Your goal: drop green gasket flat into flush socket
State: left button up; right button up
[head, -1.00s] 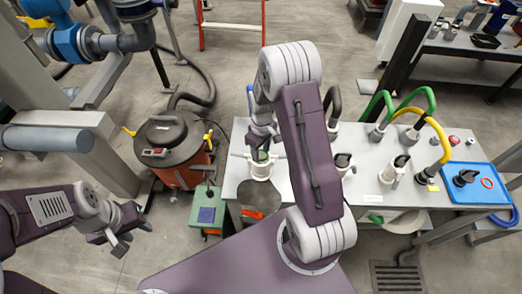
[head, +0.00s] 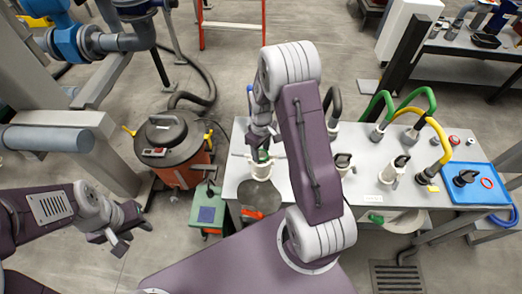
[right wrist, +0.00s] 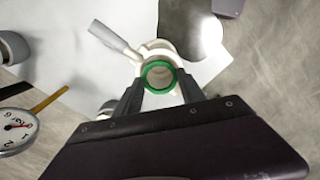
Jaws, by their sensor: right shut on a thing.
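The green gasket (right wrist: 158,75) is a ring seen from above in the right wrist view, between the fingertips of my right gripper (right wrist: 159,88). That gripper is shut on it, and the ring looks level. Directly below is a cream-white fitting (right wrist: 160,48) with a side handle; its round opening lines up roughly with the ring. I cannot tell whether the gasket touches the fitting. In the head view the right gripper (head: 262,150) is over the fitting (head: 260,171) at the bench's left end. My left gripper (head: 126,235) is open and empty, off the bench at left.
The grey bench (head: 310,180) holds other white fittings (head: 393,170), green and yellow hoses (head: 432,150) and a blue tray (head: 478,186) with a red ring (head: 487,183). A dark round drum (head: 168,135) stands left. A dial gauge (right wrist: 17,130) shows in the wrist view.

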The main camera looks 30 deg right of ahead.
jog(key=o, duration=0.8)
jog(key=shift+o, duration=0.2)
notch_tip(320, 180, up, 9)
